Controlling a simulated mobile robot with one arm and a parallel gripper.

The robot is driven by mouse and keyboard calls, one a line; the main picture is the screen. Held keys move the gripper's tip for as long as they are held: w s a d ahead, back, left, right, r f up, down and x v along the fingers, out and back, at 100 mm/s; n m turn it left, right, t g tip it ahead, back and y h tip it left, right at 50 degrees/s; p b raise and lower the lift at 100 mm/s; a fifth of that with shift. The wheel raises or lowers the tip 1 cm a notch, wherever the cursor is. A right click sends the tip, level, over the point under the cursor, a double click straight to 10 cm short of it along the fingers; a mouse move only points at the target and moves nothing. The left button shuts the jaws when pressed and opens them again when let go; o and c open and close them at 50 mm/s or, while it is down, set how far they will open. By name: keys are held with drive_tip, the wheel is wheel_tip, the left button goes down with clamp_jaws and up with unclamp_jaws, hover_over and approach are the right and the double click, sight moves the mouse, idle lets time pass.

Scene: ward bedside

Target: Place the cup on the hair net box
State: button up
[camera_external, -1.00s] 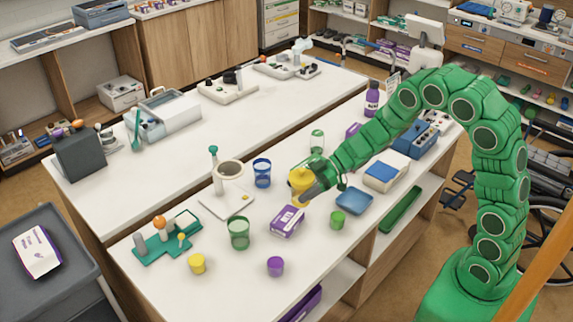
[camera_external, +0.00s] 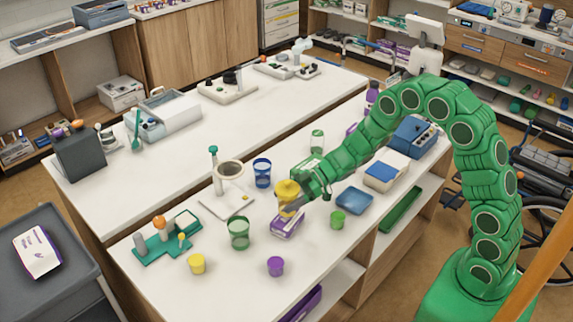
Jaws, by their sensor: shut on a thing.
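A yellow cup (camera_external: 287,188) is in my gripper (camera_external: 291,201), which is shut on it. The cup looks upright and is at the far end of a purple-and-white box (camera_external: 284,226), which looks like the hair net box. The box lies on the front white counter (camera_external: 330,255). The cup's lower part is partly hidden by the gripper fingers. From this angle I cannot tell whether the cup touches the box top or is held just above it.
A green tumbler (camera_external: 239,233) stands left of the box. A purple cup (camera_external: 275,266), a small green cup (camera_external: 337,219) and a blue tray (camera_external: 354,201) are nearby. A blue tumbler (camera_external: 262,172) stands behind. Another purple-and-white box (camera_external: 38,252) lies on the dark cart at left.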

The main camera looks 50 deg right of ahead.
drive_tip(key=shift+f, duration=1.2)
drive_tip(key=shift+f, duration=0.15)
drive_tip(key=o, duration=1.1)
drive_tip(key=shift+c, duration=0.2)
drive_tip(key=shift+d+r, duration=0.1)
drive_tip(key=shift+r, duration=0.1)
drive_tip(key=v, duration=1.1)
drive_tip(key=shift+s+d, duration=0.2)
drive_tip(key=shift+d, duration=0.1)
drive_tip(key=shift+r, duration=0.1)
